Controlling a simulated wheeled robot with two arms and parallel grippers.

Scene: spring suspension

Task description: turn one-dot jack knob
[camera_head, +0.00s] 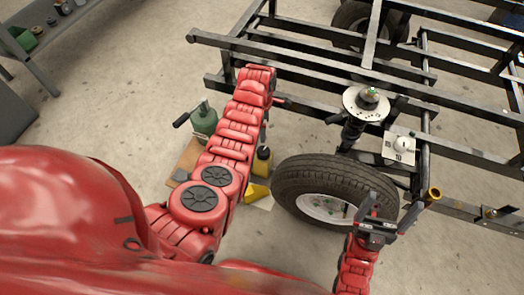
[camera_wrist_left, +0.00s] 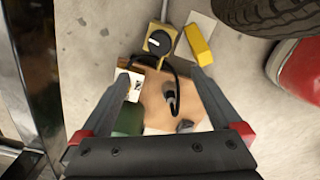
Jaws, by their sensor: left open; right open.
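In the left wrist view, a yellow box with a round black knob (camera_wrist_left: 155,43) stands beyond my open left gripper (camera_wrist_left: 160,78), near the top centre. A black cable curves from it over a brown board (camera_wrist_left: 152,100). A green jack body (camera_wrist_left: 129,120) and a white card with dark marks (camera_wrist_left: 136,88) are by the left finger; the number of dots is unclear. In the head view the green jack (camera_head: 204,120) stands left of my left arm, and the yellow box (camera_head: 262,160) is partly hidden right of it. My right gripper (camera_head: 390,216) is open and empty before the tyre.
A yellow block (camera_wrist_left: 199,45) lies right of the knob. A tyre (camera_head: 325,178) and a black frame (camera_head: 310,62) with a brake disc (camera_head: 367,101) stand to the right. A shelf (camera_head: 52,30) is at upper left. The floor between shelf and jack is clear.

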